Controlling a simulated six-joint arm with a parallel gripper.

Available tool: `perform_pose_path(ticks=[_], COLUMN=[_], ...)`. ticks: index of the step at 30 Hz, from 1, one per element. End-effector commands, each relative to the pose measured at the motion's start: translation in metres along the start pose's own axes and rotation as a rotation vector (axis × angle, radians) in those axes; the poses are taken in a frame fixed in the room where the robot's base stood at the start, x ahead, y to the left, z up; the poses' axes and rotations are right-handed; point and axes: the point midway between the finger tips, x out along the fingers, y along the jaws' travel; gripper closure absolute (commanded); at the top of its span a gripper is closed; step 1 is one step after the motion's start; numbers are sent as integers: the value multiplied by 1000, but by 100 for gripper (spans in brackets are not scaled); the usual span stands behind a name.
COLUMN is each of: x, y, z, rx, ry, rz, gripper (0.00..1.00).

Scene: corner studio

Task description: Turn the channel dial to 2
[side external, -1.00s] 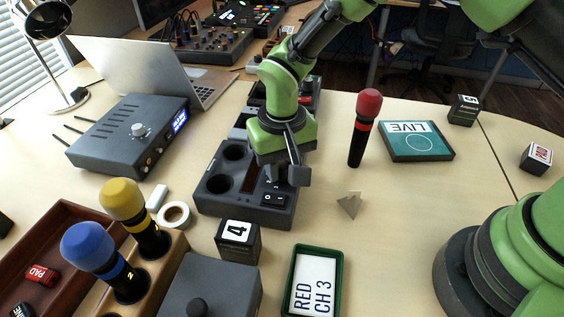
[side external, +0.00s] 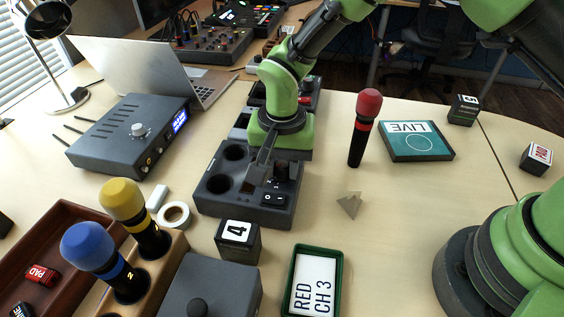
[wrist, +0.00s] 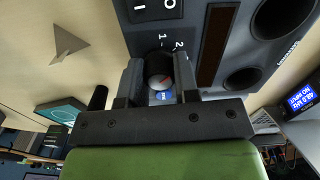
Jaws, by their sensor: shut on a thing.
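The channel dial (wrist: 157,66) is a dark round knob with a red mark on the grey dock. The printed numbers 1 and 2 show beside it in the wrist view; its exact setting is hard to read. My gripper (wrist: 160,80) has a finger on each side of the dial and is shut on it. In the side view my gripper (side external: 260,172) is low over the front part of the dock (side external: 222,202), and its fingers mostly hide the dial.
A black rocker switch (side external: 273,199) sits at the dock's front edge, close to the dial. A red-topped microphone (side external: 364,130) stands upright to the right.

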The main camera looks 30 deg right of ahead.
Motion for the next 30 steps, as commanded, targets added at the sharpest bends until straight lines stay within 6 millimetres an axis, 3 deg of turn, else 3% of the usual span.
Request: perform_pose_path(ticks=[9,10,13,23,30], x=[-1,-1,-1,-3,-41], y=[0,0,0,0,-1], z=[0,0,0,0,0], rx=[3,3,2,1,1], ry=[-1,-1,-1,0,2], rz=[0,0,0,-1,-6], gripper=[95,69,46,45,45])
